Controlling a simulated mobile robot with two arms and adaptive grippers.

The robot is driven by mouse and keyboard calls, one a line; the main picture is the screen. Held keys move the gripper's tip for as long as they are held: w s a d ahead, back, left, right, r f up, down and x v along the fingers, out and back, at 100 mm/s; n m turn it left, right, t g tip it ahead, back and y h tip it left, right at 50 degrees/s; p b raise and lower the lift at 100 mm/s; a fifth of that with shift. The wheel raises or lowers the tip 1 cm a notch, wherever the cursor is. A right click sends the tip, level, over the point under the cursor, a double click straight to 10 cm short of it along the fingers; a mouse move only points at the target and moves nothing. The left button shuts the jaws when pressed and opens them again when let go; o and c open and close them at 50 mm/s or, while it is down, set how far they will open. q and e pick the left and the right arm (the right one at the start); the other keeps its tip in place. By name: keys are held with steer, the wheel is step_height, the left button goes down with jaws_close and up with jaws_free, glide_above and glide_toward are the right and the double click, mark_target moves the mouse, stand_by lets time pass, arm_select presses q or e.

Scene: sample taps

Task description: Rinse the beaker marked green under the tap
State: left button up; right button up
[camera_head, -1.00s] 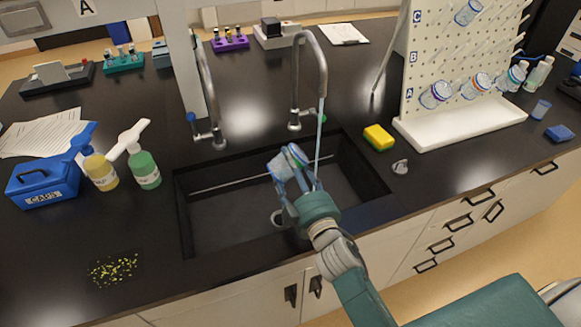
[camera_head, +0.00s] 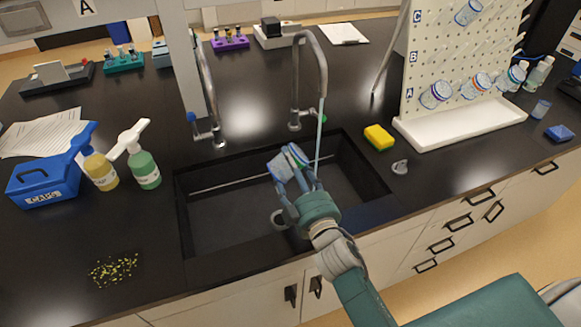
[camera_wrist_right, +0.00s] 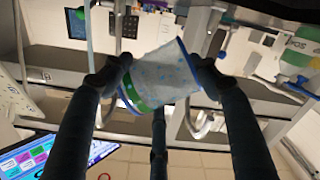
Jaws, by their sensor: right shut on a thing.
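My right gripper (camera_head: 291,178) is shut on a clear beaker (camera_head: 282,166) with a green band, held tilted on its side over the sink (camera_head: 222,222). In the right wrist view the beaker (camera_wrist_right: 162,76) sits between the fingers, green band at the left end and blue edge at the right; its wall looks speckled with blue. The right tap (camera_head: 321,62), with a green handle, runs a thin stream (camera_head: 319,135) that passes just right of the beaker. I cannot tell whether water touches it. The left gripper is not in view.
The left tap (camera_head: 208,90), with a blue handle, stands behind the sink. A yellow sponge (camera_head: 379,137) lies right of the sink, near a pegboard's white tray (camera_head: 466,124). Two bottles (camera_head: 144,168) and a blue caps box (camera_head: 44,184) stand at left.

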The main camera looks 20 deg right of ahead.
stand_by(0.5)
steer(key=shift+r+p, duration=0.2)
steer(key=shift+p, duration=0.85)
steer(key=shift+f+m, duration=0.3)
steer(key=shift+m, duration=0.4)
steer(key=m+b, duration=0.1)
steer(key=m, duration=0.3)
steer(key=shift+d+f+b, duration=0.2)
steer(key=shift+f+b, duration=0.2)
steer(key=m+b, duration=0.2)
steer(key=m, duration=0.2)
steer(key=f+m+b, duration=0.1)
steer(key=m+b, duration=0.1)
steer(key=m, duration=0.2)
steer(key=shift+a+f+m, duration=0.15)
steer(key=shift+f+m, duration=0.05)
steer(key=shift+m, duration=0.2)
steer(key=shift+a+r+m+p, duration=0.1)
steer(key=shift+r+m+p, duration=0.3)
steer(key=shift+m+p, duration=0.55)
steer(key=m, duration=0.6)
steer(key=shift+a+f+p, duration=0.25)
steer(key=shift+a+p, duration=0.05)
steer(key=shift+p, duration=0.05)
steer(key=m, duration=0.3)
steer(key=shift+a+f+m, duration=0.2)
steer(key=shift+a+m, duration=0.05)
steer(key=shift+m, duration=0.1)
